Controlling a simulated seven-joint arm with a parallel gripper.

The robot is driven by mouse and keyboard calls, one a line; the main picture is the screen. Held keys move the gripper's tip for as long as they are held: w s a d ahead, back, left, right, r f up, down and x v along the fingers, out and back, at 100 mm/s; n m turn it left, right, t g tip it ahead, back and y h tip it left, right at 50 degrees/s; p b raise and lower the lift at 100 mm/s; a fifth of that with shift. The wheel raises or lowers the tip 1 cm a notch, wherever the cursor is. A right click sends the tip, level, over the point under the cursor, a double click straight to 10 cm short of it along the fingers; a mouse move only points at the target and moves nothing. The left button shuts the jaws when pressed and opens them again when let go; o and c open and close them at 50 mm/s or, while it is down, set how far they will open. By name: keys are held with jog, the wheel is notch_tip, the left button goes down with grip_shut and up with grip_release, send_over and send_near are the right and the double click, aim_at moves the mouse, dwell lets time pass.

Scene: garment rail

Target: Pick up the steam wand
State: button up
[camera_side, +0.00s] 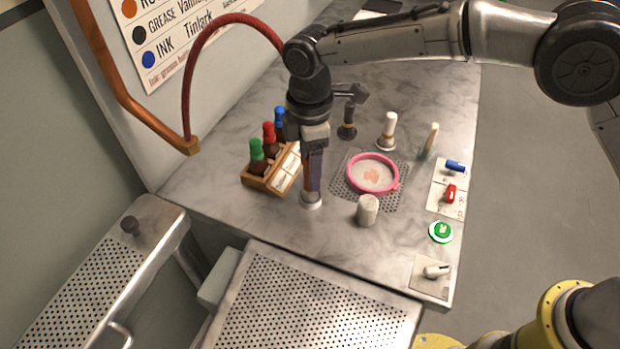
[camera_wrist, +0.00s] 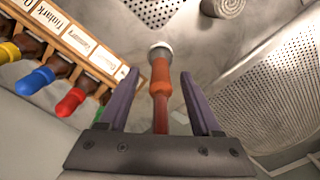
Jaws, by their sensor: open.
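The steam wand (camera_wrist: 161,75) has an orange-red grip and hangs on a red hose (camera_side: 190,85). In the wrist view its far end is at a pale metal cup (camera_wrist: 160,49); in the side view this cup (camera_side: 312,201) is on the grey marbled table. My gripper (camera_side: 315,182) points down over the wand in the side view. In the wrist view my gripper (camera_wrist: 159,73) is open, with one purple finger on each side of the wand and a gap visible on both sides. In the side view the gripper hides most of the wand.
A wooden rack (camera_side: 258,184) of colour-capped bottles stands close left of the wand. A white cylindrical roll (camera_side: 367,211) and a pink-rimmed ring (camera_side: 373,173) on a perforated plate are to the right. Brushes stand behind. Switches and a green button (camera_side: 441,231) line the right edge.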

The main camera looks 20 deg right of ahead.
jog(key=shift+f, duration=1.4)
grip_shut()
